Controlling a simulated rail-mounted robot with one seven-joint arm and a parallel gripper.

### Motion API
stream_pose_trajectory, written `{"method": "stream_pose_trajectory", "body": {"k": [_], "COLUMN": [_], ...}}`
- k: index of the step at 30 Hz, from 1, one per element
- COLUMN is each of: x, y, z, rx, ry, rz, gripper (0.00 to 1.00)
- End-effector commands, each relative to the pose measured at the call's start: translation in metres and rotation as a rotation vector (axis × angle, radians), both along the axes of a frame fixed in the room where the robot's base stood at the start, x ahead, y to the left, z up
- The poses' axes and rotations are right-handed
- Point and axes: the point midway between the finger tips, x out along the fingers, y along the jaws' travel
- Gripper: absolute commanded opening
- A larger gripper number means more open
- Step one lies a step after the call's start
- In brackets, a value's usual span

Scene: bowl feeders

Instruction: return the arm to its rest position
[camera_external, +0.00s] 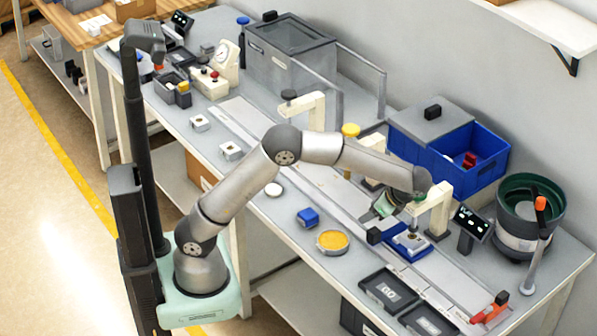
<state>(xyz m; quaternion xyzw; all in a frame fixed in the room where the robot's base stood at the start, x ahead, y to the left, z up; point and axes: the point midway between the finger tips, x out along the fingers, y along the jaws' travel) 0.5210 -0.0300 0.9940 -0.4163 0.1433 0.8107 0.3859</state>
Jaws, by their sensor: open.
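My arm reaches out to the right over the grey workbench (285,228), its elbow raised and its wrist low near the bench's right half. My gripper (380,213) is at the end of the wrist, small in this view, beside a cream post (440,208) and just above and left of a blue fixture (408,242). It is open, and I see nothing held in it. The fingertips are partly hidden among the nearby parts, so I cannot tell whether they touch anything.
A blue bin (480,178) and a green-lined bowl feeder (530,210) stand behind and right of the wrist. A cream arch (305,108) stands behind the elbow. The front-left floor is clear.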

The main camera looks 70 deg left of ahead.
Motion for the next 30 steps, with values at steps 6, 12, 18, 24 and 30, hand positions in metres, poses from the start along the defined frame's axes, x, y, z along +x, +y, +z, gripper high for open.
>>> {"method": "stream_pose_trajectory", "body": {"k": [6,12,18,24,30], "x": [-0.101,-0.196,-0.255,-0.262,-0.262], "y": [0.027,0.029,0.026,0.039,0.039], "z": [0.016,0.003,-0.019,-0.014,-0.014], "rx": [-0.192,-0.311,-0.36,-0.357,-0.355], "ry": [-0.229,-0.429,-0.56,-0.624,-0.625], "rz": [0.274,0.55,0.747,0.807,0.804], "gripper": [0.53,0.53,0.53,0.53,0.53]}}
